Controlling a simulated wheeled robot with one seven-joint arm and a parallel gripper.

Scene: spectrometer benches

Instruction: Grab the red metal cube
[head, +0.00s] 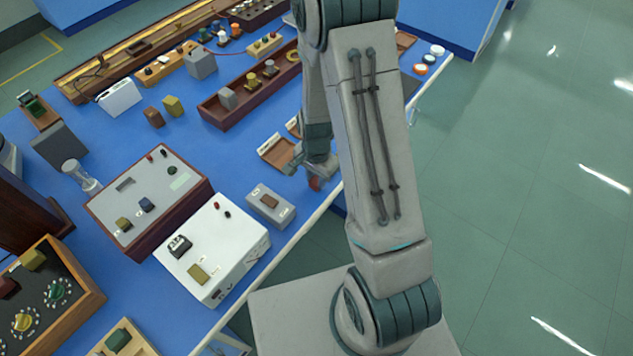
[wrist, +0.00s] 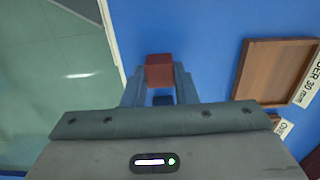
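The red metal cube (wrist: 159,70) shows in the wrist view between the tips of my gripper (wrist: 160,82), above the blue bench top. Both fingers lie against its sides, so my gripper looks shut on it. In the head view, a small reddish part of the cube (head: 315,184) shows at the end of my gripper (head: 313,173), near the bench's front edge. My arm hides much of that area. I cannot tell whether the cube touches the bench.
Brown wooden trays (wrist: 276,70) with labels lie close to the right in the wrist view. A grey box (head: 270,206) and a white instrument (head: 212,249) stand left of my gripper in the head view. A long tray (head: 235,114) holding metal pieces lies farther back.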

